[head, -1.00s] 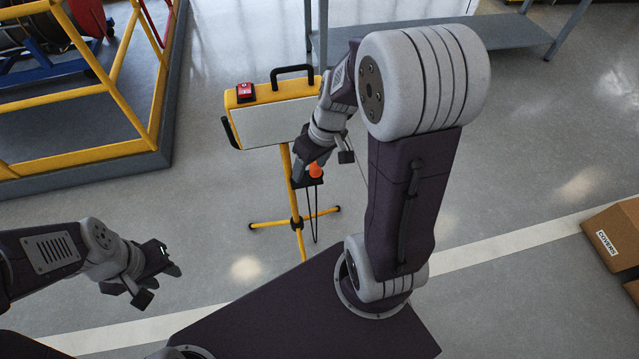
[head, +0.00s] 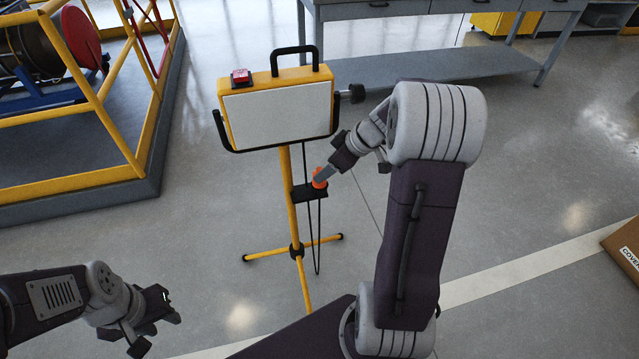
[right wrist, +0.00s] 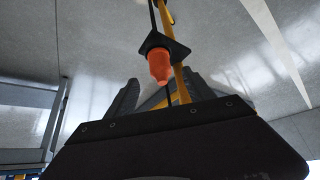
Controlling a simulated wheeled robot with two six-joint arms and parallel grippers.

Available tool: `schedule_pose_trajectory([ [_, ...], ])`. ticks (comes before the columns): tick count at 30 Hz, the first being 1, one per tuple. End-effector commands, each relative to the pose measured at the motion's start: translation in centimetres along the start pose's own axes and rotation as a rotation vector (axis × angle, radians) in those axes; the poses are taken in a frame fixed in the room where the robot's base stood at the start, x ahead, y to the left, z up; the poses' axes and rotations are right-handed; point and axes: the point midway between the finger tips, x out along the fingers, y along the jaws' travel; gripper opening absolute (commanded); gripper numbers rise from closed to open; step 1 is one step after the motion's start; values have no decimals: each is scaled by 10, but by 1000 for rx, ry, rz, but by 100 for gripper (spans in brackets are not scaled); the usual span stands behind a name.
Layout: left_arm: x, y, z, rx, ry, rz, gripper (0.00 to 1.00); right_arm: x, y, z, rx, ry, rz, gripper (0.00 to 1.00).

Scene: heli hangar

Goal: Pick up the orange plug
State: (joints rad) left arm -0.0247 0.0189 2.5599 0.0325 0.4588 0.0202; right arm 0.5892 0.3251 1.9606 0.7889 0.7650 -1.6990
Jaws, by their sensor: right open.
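The orange plug (head: 319,178) sits on a small dark bracket (head: 309,193) on the yellow post of a work light (head: 278,108). In the right wrist view the plug (right wrist: 159,66) points toward the camera, with the dark bracket behind it and the yellow post beside it. My right gripper (head: 324,174) is at the plug in the head view; its fingers partly cover it. In the right wrist view the fingers (right wrist: 162,95) are apart and I see no grip on the plug. My left gripper (head: 168,304) is low at the left, far from the plug; its jaw gap is unclear.
A black cable (head: 318,240) hangs in a loop below the bracket. The light's yellow tripod legs (head: 322,241) spread on the floor. A yellow-railed platform (head: 80,180) stands left, a grey bench (head: 430,65) behind, a cardboard box (head: 625,248) at right.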

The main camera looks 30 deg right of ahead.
Motion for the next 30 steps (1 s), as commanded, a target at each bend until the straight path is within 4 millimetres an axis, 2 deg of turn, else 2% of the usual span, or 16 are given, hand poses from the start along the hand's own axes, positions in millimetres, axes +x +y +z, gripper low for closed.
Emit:
schedule_pose_trajectory([
  [5,4,0,0,0,0,0,36,9,0,0,0,0,1,62],
  [12,18,0,2,0,0,0,36,51,-2,2,0,-1,-1,62],
  [19,17,0,2,0,0,0,36,53,-1,0,1,0,2,62],
  [24,17,0,2,0,0,0,36,53,-1,0,1,0,2,14],
  [26,17,0,2,0,0,0,36,53,-1,0,1,0,2,0],
  [30,17,0,2,0,0,0,36,53,-1,0,1,0,2,0],
])
